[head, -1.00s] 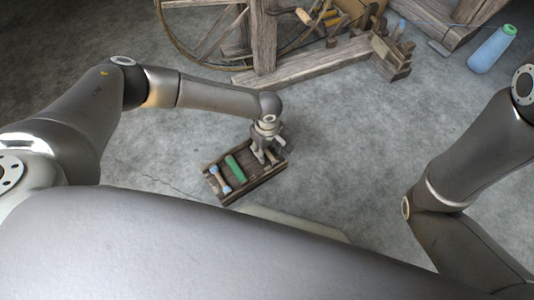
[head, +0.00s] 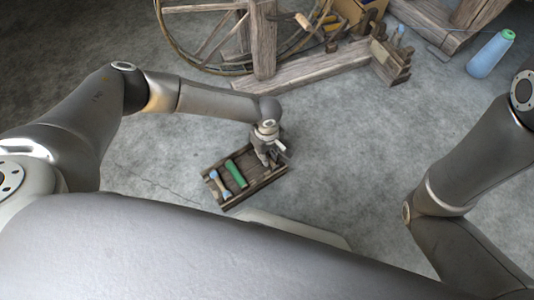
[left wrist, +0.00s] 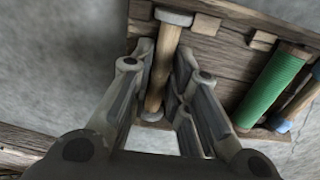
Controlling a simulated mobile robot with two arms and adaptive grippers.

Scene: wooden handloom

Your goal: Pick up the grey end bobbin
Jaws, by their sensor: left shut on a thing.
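The grey end bobbin (left wrist: 175,18) has a wooden shaft with grey ends. In the left wrist view it runs lengthwise between the fingers of my left gripper (left wrist: 164,68). The fingers are shut on its shaft, and they hide part of it. In the head view my left gripper (head: 269,156) is over the right end of the wooden tray (head: 232,205), and the bobbin is not clearly seen there. I cannot tell whether the bobbin is clear of the tray. My right gripper is out of view.
A green bobbin (head: 236,173) and a blue end bobbin (head: 220,184) lie in the tray's left part. A wooden loom frame with a spoked wheel (head: 205,35) stands behind. A wooden rack (head: 390,62) and a large blue cone (head: 490,55) are at the back right. Open floor surrounds the tray.

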